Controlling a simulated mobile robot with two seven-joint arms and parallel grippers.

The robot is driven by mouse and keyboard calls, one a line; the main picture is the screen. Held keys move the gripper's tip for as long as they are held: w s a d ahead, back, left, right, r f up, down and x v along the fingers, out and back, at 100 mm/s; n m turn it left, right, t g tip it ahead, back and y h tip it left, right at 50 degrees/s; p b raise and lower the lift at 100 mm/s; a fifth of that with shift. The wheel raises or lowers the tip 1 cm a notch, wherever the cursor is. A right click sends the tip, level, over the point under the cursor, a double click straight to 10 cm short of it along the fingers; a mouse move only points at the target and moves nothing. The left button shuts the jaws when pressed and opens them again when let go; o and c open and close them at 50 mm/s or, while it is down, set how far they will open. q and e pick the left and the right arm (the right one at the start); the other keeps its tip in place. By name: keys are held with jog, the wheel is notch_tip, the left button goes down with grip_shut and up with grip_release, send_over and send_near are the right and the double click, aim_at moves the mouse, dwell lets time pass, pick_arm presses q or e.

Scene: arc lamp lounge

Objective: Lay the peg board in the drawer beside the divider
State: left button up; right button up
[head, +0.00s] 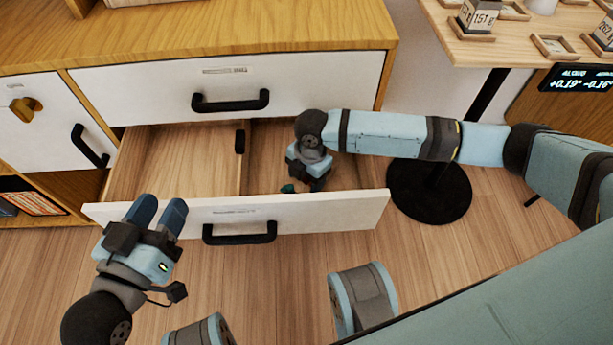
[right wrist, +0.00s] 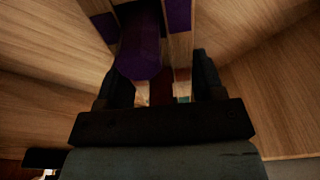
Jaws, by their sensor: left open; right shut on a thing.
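The lower drawer (head: 300,210) is pulled open. A thin wooden divider (head: 245,165) splits it into a left and a right compartment. My right gripper (head: 300,185) reaches down into the right compartment, right of the divider. In the right wrist view, my right gripper (right wrist: 163,85) is shut on the peg board (right wrist: 180,50), a wooden piece with purple pegs (right wrist: 140,50). The arm and drawer front hide most of the board in the head view; I cannot tell whether it touches the drawer floor. My left gripper (head: 157,214) is open and empty by the front's left end.
The left compartment (head: 175,160) looks empty. A closed drawer (head: 235,85) is above, with a black handle (head: 230,101). A round black lamp base (head: 429,190) stands on the floor to the right. A small table (head: 490,45) with wooden trays is at upper right.

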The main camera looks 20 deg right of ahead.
jog(key=shift+f, duration=0.1)
jog(key=o, duration=1.1)
pick_arm(q)
jog(key=shift+f, duration=0.1)
pick_arm(e)
jog(key=r+p, duration=0.1)
jog(key=r, duration=0.3)
jog(key=r+p, duration=0.1)
jog(key=r, duration=0.1)
jog(key=shift+w+d+p, duration=0.2)
jog(key=shift+d+p, duration=0.05)
jog(key=shift+p, duration=0.1)
pick_arm(q)
jog(key=r, duration=0.2)
jog(key=r+t+p, duration=0.1)
jog(key=r, duration=0.1)
jog(key=r+n+t+p, duration=0.1)
jog(key=shift+s+r, duration=0.3)
jog(key=shift+r, duration=0.1)
pick_arm(e)
jog(key=r, duration=0.6)
jog(key=shift+w+d+r, duration=0.1)
jog(key=shift+w+d, duration=0.05)
jog(key=shift+d, duration=0.2)
